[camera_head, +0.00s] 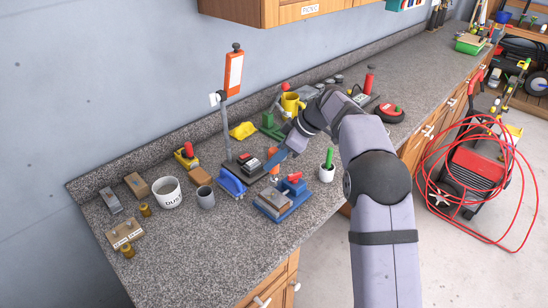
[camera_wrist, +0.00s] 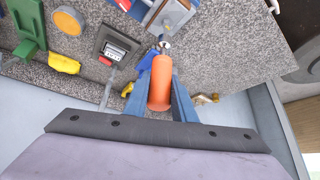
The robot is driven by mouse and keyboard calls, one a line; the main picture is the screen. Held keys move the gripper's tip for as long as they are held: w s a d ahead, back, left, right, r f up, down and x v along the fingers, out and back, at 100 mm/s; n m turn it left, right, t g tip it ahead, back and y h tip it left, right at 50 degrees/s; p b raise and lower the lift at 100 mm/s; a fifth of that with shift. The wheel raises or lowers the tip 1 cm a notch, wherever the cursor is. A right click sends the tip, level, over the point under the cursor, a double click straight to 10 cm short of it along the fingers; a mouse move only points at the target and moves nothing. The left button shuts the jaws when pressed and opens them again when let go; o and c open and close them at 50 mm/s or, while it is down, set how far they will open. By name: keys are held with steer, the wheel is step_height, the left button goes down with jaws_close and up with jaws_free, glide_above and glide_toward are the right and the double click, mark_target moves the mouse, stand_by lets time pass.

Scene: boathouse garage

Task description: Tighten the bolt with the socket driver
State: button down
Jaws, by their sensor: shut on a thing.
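My gripper (camera_head: 279,158) is shut on the orange handle of the socket driver (camera_wrist: 159,87), which sits between its two blue fingers (camera_wrist: 161,98). In the wrist view the driver's metal end points away from me, toward the blue vise (camera_wrist: 152,8). In the head view the vise (camera_head: 284,206) stands on the counter just in front of the gripper, with a block clamped in it and a red part on top. A small round metal piece (camera_wrist: 167,24) shows at the vise by the driver's end. I cannot tell whether it is the bolt or whether the driver touches it.
A black base with a tall post and orange-framed panel (camera_head: 234,72) stands left of the gripper.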

steer(key=shift+r+n+g+p, duration=0.2)
steer(key=shift+n+g+p, duration=0.3)
steer(key=shift+p, duration=0.7)
steer(key=n+g+p, duration=0.1)
steer(key=n+p, duration=0.1)
steer(key=p, duration=0.2)
steer(key=shift+p, duration=0.4)
steer(key=shift+n+p, duration=0.4)
steer(key=shift+f, duration=0.25)
